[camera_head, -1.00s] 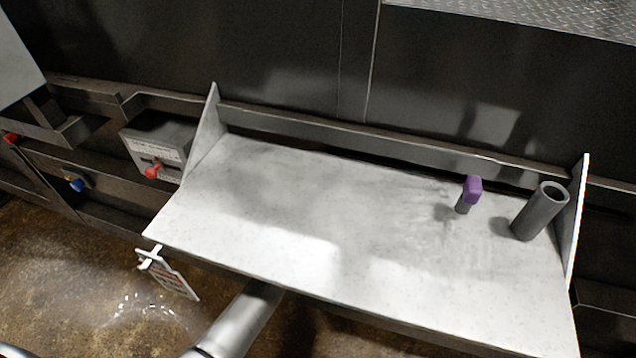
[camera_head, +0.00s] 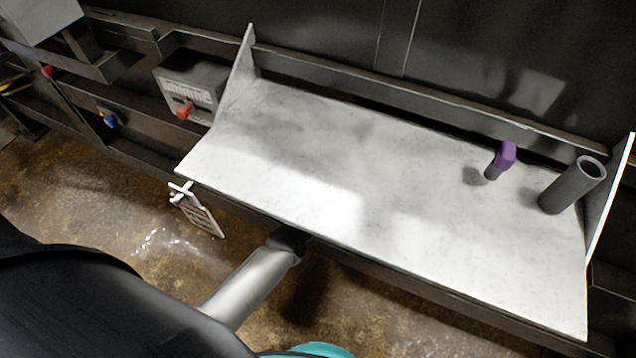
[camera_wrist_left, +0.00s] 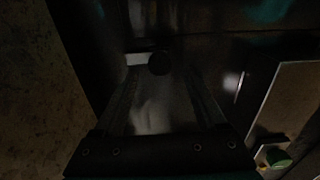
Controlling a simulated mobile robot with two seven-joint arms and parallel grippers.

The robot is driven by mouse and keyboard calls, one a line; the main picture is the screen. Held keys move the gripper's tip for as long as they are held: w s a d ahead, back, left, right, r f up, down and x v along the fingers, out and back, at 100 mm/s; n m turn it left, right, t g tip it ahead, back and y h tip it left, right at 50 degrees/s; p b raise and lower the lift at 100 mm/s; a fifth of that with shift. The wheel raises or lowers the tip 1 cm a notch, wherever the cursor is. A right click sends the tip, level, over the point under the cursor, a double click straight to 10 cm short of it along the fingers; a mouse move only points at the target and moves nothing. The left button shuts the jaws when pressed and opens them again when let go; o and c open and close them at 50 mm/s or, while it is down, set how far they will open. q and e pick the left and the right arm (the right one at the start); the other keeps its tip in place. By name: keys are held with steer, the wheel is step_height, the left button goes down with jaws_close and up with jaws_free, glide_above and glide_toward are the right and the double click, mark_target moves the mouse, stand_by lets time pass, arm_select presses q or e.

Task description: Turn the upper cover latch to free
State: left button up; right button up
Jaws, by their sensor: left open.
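No part that I can surely tell as the upper cover latch shows in the head view. Small coloured handles do show there: a red knob (camera_head: 184,111) on a grey labelled box, a blue knob (camera_head: 109,119) lower left of it, another red knob (camera_head: 48,71) at the far left, and a purple-topped lever (camera_head: 503,157) on a white shelf. My left gripper (camera_wrist_left: 165,88) shows only in its dark wrist view, open, its fingers apart. A dark round shape (camera_wrist_left: 160,63) lies near its fingertips; I cannot tell what it is. My right gripper is out of view.
The white shelf (camera_head: 330,165) with raised end plates fills the middle. A grey tube (camera_head: 572,186) stands near its right end. Dark panels stand behind. Brown floor (camera_head: 110,210) is open at lower left.

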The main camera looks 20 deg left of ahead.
arm_select(q)
steer(key=s, duration=0.9)
steer(key=shift+a, duration=0.15)
steer(key=s+f+m+g+h, duration=0.1)
steer(key=s+f+m+g, duration=0.45)
steer(key=f, duration=0.75)
steer(key=s+f+m+g, duration=0.4)
steer(key=s+f+m, duration=0.2)
steer(key=f, duration=0.8)
steer(key=s+a+f+m+g, duration=0.1)
steer(key=s+f+m+g, duration=0.1)
steer(key=s, duration=0.5)
steer(key=s+a+f+m+g+y, duration=0.1)
steer(key=s+f+m+g, duration=0.2)
steer(key=s+f+m, duration=0.1)
steer(key=s+a+f+m+g+b, duration=0.1)
steer(key=s+a+f+m+g, duration=0.1)
steer(key=s+f, duration=0.3)
steer(key=s+m, duration=0.1)
steer(key=s, duration=0.3)
steer(key=shift+s+f+y, duration=0.3)
steer(key=shift+f, duration=0.05)
steer(key=shift+g, duration=0.25)
